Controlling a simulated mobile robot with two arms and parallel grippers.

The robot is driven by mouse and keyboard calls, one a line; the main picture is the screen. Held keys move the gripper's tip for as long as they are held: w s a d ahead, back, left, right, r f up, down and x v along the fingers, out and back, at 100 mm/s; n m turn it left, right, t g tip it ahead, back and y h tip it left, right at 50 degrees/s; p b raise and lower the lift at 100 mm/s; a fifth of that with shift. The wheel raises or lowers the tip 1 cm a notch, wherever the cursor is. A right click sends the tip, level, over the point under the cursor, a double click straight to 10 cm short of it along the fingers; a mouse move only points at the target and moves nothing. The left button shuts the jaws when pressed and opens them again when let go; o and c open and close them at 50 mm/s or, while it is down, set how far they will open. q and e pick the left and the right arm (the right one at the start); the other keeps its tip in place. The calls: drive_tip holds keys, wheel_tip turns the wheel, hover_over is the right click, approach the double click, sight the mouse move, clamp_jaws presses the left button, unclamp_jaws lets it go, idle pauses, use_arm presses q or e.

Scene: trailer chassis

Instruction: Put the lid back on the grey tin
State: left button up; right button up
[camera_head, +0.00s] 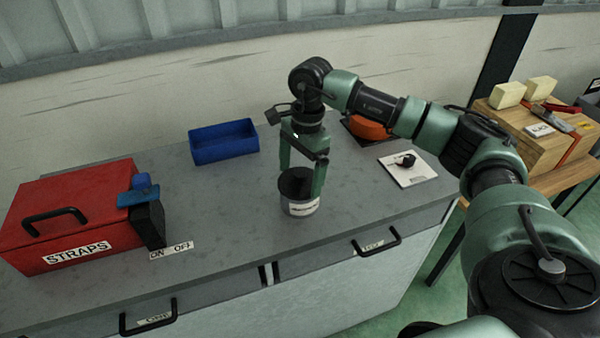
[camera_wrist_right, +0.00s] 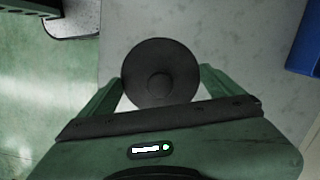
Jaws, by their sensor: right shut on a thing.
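The grey tin (camera_head: 300,208) stands upright on the grey worktop, with a pale label around its side. The dark round lid (camera_head: 294,183) is at the tin's mouth, and I cannot tell whether it is fully seated or just above the rim. My right gripper (camera_head: 301,185) points down over the tin, with its green fingers shut on the lid. In the right wrist view the lid (camera_wrist_right: 160,62) is a black disc with a raised round knob, held between the fingertips (camera_wrist_right: 162,80). It hides the tin there. My left gripper is not in view.
A red STRAPS box (camera_head: 75,215) and a dark switch block (camera_head: 150,222) stand at the left. An empty blue bin (camera_head: 223,142) is behind the tin. An orange object (camera_head: 368,127) and a white card with a black knob (camera_head: 420,176) lie at the right. Worktop around the tin is clear.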

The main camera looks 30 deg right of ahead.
idle(0.4)
drive_tip(key=o, duration=1)
drive_tip(key=shift+r+p, duration=2.1)
drive_tip(key=shift+r, duration=1.4)
clamp_jaws()
